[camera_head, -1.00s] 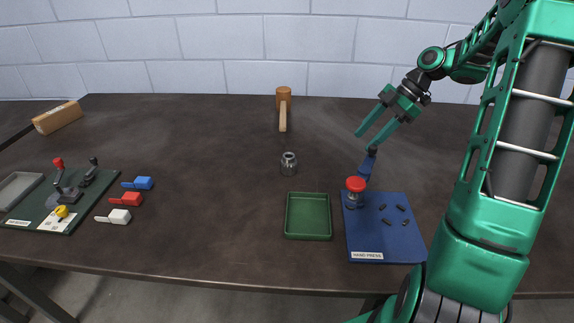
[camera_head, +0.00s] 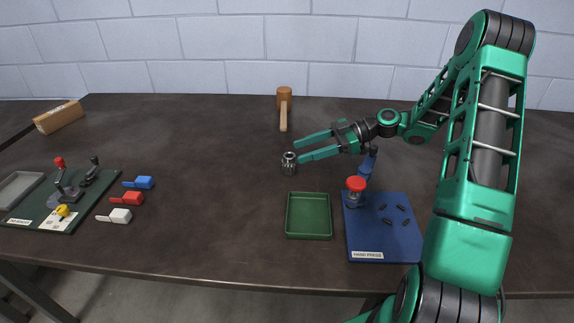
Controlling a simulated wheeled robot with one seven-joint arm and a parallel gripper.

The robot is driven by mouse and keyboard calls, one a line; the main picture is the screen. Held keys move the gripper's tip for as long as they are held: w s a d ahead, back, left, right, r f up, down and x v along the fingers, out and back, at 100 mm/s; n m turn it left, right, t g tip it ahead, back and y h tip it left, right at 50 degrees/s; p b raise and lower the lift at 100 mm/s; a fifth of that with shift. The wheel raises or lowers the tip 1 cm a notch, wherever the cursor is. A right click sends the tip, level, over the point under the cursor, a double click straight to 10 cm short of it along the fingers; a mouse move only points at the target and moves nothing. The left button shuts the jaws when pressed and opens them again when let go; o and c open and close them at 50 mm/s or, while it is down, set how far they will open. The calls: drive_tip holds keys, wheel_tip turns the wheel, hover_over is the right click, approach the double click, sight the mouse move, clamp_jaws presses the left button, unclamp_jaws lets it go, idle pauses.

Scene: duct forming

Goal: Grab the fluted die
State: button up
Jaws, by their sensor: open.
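The fluted die (camera_head: 289,162) is a small silver metal cylinder. It stands upright on the dark table, behind the green tray and in front of the mallet. My gripper (camera_head: 297,151) is open, with its two green fingers pointing left at the die. The fingertips are right beside the die; from this view I cannot tell whether the die is partly between them or whether they touch it. Nothing is seen held.
A green tray (camera_head: 288,216) lies in front of the die. A blue hand press board (camera_head: 403,245) with a red-topped press (camera_head: 356,184) is at right. A wooden mallet (camera_head: 284,98) lies behind. Blue, red and white tools (camera_head: 126,198) are at left. The table's middle left is clear.

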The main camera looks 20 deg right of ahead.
sight(289, 163)
drive_tip(key=shift+f+x, duration=0.15)
drive_tip(key=shift+x, duration=1.3)
drive_tip(key=shift+f+x, duration=0.15)
drive_tip(key=shift+x, duration=1.25)
drive_tip(key=shift+s, duration=0.15)
clamp_jaws()
